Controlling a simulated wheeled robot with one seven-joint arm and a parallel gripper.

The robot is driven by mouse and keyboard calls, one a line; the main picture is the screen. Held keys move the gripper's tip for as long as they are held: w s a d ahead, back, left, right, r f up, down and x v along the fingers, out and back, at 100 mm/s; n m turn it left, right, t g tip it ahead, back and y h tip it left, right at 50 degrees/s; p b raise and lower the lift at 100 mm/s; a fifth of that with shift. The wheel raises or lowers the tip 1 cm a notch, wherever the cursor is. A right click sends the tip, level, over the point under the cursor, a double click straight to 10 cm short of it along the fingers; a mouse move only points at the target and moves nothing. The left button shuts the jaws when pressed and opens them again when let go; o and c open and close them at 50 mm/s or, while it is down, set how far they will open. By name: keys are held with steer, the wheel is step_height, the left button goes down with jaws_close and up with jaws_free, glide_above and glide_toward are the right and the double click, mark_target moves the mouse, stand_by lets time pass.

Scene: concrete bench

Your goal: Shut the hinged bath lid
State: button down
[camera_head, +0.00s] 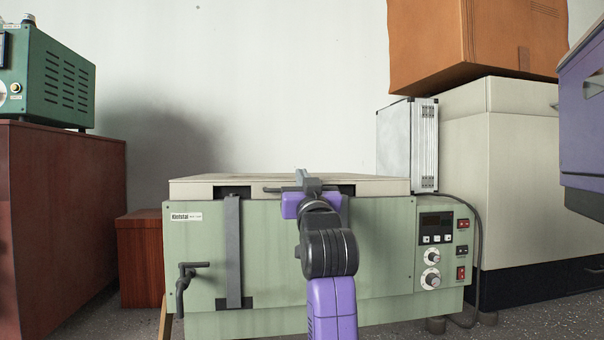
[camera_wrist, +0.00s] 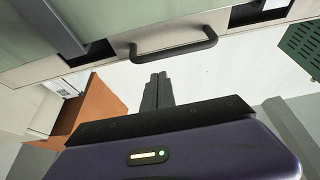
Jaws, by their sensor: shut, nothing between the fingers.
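The bath (camera_head: 280,260) is a pale green box with a control panel on its front right. Its cream lid (camera_head: 230,185) lies flat and level across the top, with no clear gap showing along the front. A dark bar handle (camera_head: 272,189) is on the lid's front edge; it also shows in the wrist view (camera_wrist: 175,48). My gripper (camera_head: 303,177) is at the lid's front edge by the handle, its fingers pointing up. In the wrist view my gripper (camera_wrist: 158,82) has its fingers together and empty, apart from the handle in the picture. My arm hides part of the bath's front.
A drain tap (camera_head: 187,280) sticks out at the bath's lower left. A silver case (camera_head: 408,145) stands behind its right side, beside a cream cabinet (camera_head: 515,180) bearing an orange box (camera_head: 470,40). A purple cabinet (camera_head: 582,130) is at far right. Wall space above the lid is clear.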

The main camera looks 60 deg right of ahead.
steer(key=shift+w+d+f+b, duration=0.15)
steer(key=shift+f+b, duration=0.65)
steer(key=shift+f, duration=1.25)
step_height(320, 180, up, 6)
steer(key=p, duration=0.5)
steer(key=v, duration=1.1)
steer(key=shift+f, duration=0.45)
